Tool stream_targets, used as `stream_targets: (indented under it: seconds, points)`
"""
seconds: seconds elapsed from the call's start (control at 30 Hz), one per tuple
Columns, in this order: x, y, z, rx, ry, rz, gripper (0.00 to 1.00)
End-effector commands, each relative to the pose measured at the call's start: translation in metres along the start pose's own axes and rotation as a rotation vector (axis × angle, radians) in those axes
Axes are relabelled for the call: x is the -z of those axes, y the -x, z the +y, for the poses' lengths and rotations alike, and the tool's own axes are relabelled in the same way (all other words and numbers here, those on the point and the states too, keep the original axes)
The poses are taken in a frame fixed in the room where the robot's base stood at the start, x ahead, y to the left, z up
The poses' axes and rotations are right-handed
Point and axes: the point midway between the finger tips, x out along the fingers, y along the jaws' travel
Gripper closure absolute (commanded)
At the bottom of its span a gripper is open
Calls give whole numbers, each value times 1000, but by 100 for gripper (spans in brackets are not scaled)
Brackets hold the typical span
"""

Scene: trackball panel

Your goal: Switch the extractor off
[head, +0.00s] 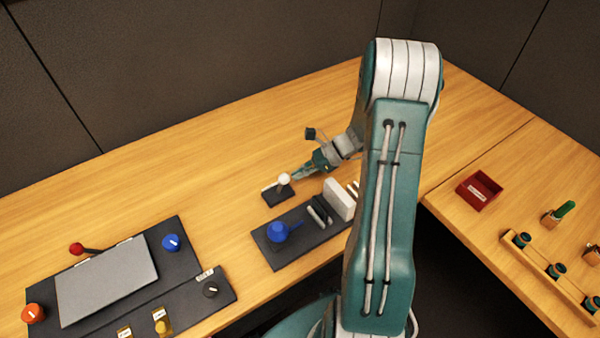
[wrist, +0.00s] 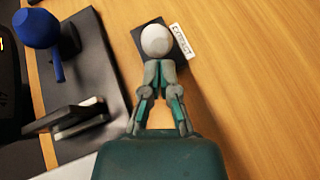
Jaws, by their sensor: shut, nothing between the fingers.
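The extractor control is a white ball-topped knob (head: 284,179) on a small dark base (head: 277,195) on the wooden table. In the wrist view the white ball (wrist: 156,40) sits straight ahead of my fingertips, with a label (wrist: 181,38) reading like "EXTRACT" beside it on the dark base (wrist: 133,40). My gripper (head: 299,175) is shut and empty, its tips at or very near the ball; I cannot tell whether they touch. In the wrist view my gripper (wrist: 159,68) hides the lower part of the control and any stem.
A dark panel (head: 275,258) with a blue ball (head: 278,231) and upright pieces stands close by. A larger panel with a grey plate (head: 107,280), a red knob (head: 76,249) and a blue dial (head: 172,242) is at left. A red tray (head: 479,190) is at right. Table behind the control is clear.

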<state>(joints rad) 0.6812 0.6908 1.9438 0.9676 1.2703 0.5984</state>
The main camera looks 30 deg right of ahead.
Motion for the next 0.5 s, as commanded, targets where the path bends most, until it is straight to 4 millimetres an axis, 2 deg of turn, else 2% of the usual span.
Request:
stream_targets:
  seconds: [0.5]
  points:
    - [-7,-1,2,23,25,82,100]
